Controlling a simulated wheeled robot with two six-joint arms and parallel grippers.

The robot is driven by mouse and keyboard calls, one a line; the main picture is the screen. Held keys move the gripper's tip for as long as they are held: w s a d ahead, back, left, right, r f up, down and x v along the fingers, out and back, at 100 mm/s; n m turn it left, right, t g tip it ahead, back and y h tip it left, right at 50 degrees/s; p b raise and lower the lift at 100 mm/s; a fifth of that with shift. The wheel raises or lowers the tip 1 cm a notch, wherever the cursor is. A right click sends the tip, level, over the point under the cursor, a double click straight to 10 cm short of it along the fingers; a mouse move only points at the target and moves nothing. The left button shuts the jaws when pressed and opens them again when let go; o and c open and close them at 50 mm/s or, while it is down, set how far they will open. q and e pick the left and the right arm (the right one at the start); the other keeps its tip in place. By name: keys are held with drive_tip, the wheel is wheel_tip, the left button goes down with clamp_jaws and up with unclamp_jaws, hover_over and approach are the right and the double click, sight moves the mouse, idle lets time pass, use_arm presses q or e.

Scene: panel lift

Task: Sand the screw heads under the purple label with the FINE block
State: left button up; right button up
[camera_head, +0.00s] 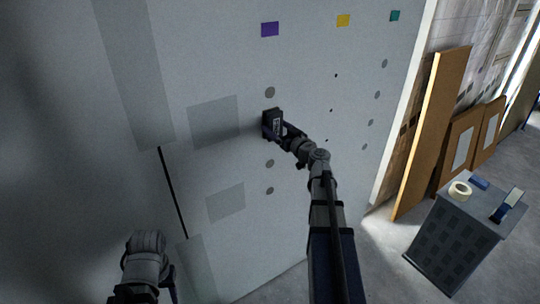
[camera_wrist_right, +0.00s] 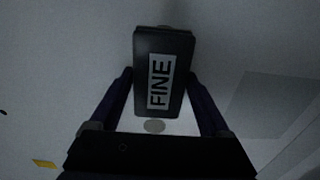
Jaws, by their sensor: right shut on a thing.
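The purple label (camera_head: 270,29) is high on the pale wall panel (camera_head: 225,60). Below it runs a column of grey round screw-head spots, one above the block (camera_head: 269,92) and two below it (camera_head: 269,163). My right gripper (camera_head: 272,127) is shut on the dark FINE block (camera_wrist_right: 152,104), whose white FINE tag faces the wrist camera. The block is at the panel in this column, between the spots; contact is unclear. In the wrist view one spot (camera_wrist_right: 154,126) shows beside the block and another is partly hidden behind its far end. My left arm is low at left; its fingers are unclear.
Yellow (camera_head: 343,20) and teal (camera_head: 395,15) labels head other columns, with small dark dots and grey spots. A grey stand (camera_head: 458,240) at right holds a tape roll (camera_head: 460,190) and blue items. Boards lean behind it.

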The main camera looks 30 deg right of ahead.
use_arm(q)
drive_tip(key=shift+f, duration=0.7)
use_arm(e)
drive_tip(key=shift+f, duration=0.7)
use_arm(q)
drive_tip(key=shift+b, duration=0.35)
use_arm(e)
drive_tip(key=shift+f, duration=0.1)
use_arm(q)
wheel_tip(320, 180, down, 6)
drive_tip(key=b, duration=0.5)
drive_tip(key=shift+b, duration=0.35)
use_arm(e)
wheel_tip(320, 180, down, 6)
drive_tip(key=shift+r, duration=0.15)
wheel_tip(320, 180, down, 24)
drive_tip(key=b, duration=2.3)
drive_tip(key=shift+r+b, duration=0.1)
drive_tip(key=shift+b, duration=0.25)
use_arm(q)
wheel_tip(320, 180, down, 24)
drive_tip(key=shift+r, duration=0.25)
use_arm(e)
drive_tip(key=shift+r, duration=0.1)
drive_tip(key=shift+s, duration=0.1)
drive_tip(key=s, duration=0.7)
drive_tip(key=shift+d, duration=0.25)
